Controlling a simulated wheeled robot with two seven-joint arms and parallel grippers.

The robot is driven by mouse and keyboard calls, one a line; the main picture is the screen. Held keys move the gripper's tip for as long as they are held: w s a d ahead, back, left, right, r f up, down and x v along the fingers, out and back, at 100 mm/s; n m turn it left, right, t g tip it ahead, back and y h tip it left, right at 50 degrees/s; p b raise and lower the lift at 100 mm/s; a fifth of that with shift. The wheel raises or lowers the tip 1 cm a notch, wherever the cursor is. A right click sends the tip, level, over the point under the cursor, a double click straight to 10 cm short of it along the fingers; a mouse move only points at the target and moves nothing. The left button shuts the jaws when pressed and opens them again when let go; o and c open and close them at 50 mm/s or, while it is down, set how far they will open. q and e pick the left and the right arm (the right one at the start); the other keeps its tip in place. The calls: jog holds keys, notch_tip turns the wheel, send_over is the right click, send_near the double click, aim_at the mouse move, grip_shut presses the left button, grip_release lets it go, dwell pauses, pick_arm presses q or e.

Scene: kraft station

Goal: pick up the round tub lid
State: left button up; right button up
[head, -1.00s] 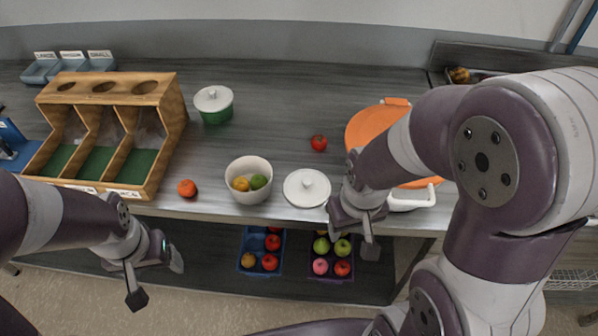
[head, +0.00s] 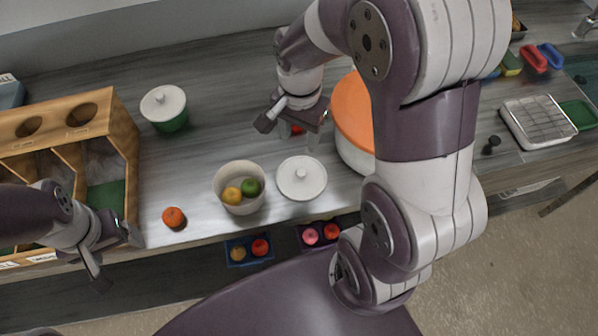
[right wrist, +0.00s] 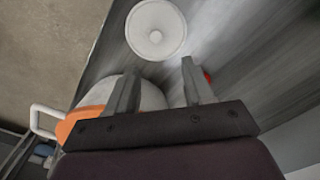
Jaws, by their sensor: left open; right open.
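The round white tub lid (head: 301,178) with a small knob lies flat on the counter, right of an open white tub (head: 231,203) holding fruit. In the right wrist view the lid (right wrist: 156,42) shows whole, beyond the fingertips. My right gripper (head: 291,130) is open and empty, on the far side of the lid and apart from it. Its two fingers also show spread in the right wrist view (right wrist: 161,66). My left gripper (head: 117,260) is open and empty at the counter's front edge, left of an orange fruit (head: 174,217).
A green pot with white lid (head: 164,104) stands further back. A large orange-topped pot (head: 350,110) is right of the lid, partly behind my right arm. A red tomato (head: 297,130) is mostly hidden by my right gripper. A wooden divider box (head: 120,125) stands left.

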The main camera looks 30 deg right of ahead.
aim_at(302, 172)
jog(key=f, duration=1.2)
jog(key=shift+s+f, duration=0.3)
jog(key=shift+s, duration=0.05)
grip_shut()
